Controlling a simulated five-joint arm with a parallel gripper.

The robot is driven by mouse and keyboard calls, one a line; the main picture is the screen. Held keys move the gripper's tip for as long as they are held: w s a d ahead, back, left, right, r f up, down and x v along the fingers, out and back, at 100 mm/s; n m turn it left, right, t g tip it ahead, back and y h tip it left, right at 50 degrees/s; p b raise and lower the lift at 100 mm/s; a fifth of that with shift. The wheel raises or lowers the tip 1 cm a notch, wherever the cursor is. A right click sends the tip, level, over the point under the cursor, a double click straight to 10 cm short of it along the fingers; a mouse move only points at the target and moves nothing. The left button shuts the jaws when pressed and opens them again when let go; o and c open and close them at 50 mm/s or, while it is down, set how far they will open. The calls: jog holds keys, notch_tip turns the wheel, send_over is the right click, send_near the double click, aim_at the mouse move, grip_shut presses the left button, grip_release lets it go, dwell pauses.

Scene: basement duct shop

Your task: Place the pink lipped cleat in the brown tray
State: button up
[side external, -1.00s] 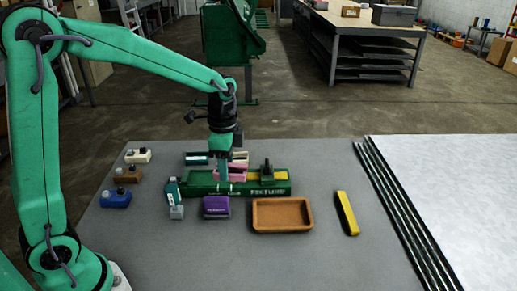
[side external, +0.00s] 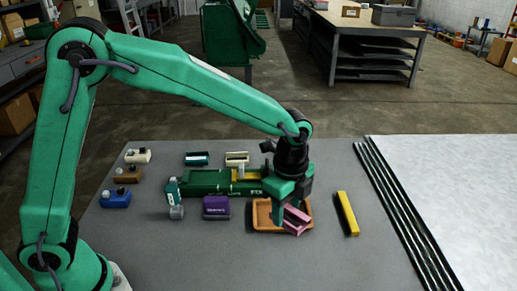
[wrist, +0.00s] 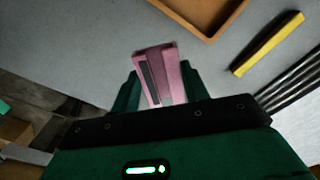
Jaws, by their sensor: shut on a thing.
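The pink lipped cleat (side external: 296,221) is between the fingers of my gripper (side external: 291,211), which is shut on it. In the side view it overlaps the front right of the brown tray (side external: 261,226) and looks tilted. In the wrist view the cleat (wrist: 169,66) sticks out past the fingertips of my gripper (wrist: 158,92). There the tray (wrist: 212,36) is at the top right, apart from the cleat, with grey table below the cleat. My gripper hides part of the tray in the side view. The cleat's height above the table is hard to tell.
A green fixture (side external: 203,183) stands behind the tray. A purple block (side external: 216,207) is left of the tray, and a yellow bar (side external: 347,213) is right of it. Several small parts lie at the left. Dark rails (side external: 405,220) line the table's right side.

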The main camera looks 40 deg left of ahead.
jog(key=w+a+f, duration=0.4)
jog(key=w+a, duration=0.1)
jog(key=w+a+f, duration=0.3)
jog(key=shift+w+a, duration=0.15)
jog(key=shift+a, duration=0.05)
jog(key=shift+f, duration=2)
jog(key=shift+f, duration=0.15)
jog(key=o, duration=1)
notch_tip(320, 180, up, 12)
jog(key=shift+r, duration=0.2)
